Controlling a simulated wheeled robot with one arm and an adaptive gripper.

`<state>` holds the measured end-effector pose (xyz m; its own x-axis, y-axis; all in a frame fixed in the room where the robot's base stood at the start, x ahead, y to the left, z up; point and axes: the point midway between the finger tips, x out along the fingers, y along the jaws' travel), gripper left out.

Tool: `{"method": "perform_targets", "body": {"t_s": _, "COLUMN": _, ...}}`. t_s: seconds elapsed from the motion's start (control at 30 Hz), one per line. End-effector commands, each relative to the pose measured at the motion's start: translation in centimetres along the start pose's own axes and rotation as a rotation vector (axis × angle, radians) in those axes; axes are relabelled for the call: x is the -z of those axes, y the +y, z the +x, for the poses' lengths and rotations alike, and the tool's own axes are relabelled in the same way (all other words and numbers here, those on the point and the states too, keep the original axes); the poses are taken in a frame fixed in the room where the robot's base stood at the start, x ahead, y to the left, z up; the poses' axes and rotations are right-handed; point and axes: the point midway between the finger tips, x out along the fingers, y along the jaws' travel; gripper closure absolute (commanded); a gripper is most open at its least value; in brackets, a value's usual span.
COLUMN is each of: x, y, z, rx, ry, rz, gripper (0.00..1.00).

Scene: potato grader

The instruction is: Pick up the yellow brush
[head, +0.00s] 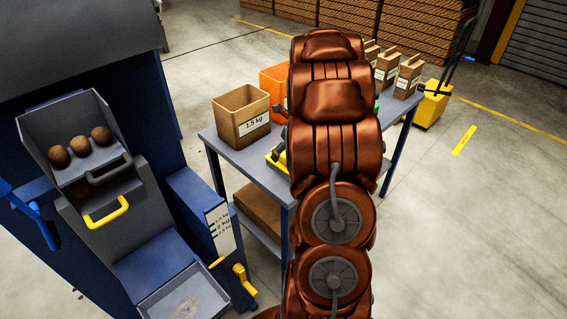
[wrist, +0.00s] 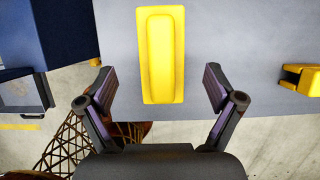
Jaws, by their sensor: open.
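In the wrist view, a yellow oblong thing with a raised middle, which I take for the yellow brush (wrist: 161,55), lies on the grey table top (wrist: 225,40). Its long side runs up and down the picture. No bristles show. My gripper (wrist: 158,72) is open and empty, with one finger on each side of it and a gap on both sides. I cannot tell how high the fingers are above the table. In the head view my arm hides the gripper. A yellow thing (head: 274,159) shows partly beside my arm on the table; I cannot tell if it is the brush.
Another yellow thing (wrist: 303,79) sits at the right of the wrist view. A brown box marked 1.5 kg (head: 241,118) and an orange container (head: 273,83) stand on the table. The blue and grey grader (head: 95,190) with several potatoes is left.

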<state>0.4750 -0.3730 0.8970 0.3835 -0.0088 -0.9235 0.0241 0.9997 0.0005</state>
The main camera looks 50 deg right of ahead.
Motion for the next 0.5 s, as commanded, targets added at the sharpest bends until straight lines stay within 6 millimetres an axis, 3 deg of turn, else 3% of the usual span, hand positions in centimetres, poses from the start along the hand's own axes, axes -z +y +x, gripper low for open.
{"method": "perform_targets", "body": {"t_s": 0.5, "x": -0.3, "y": -0.1, "z": 3.4, "rx": -0.004, "ry": 0.002, "rz": -0.003, "gripper": 0.08}}
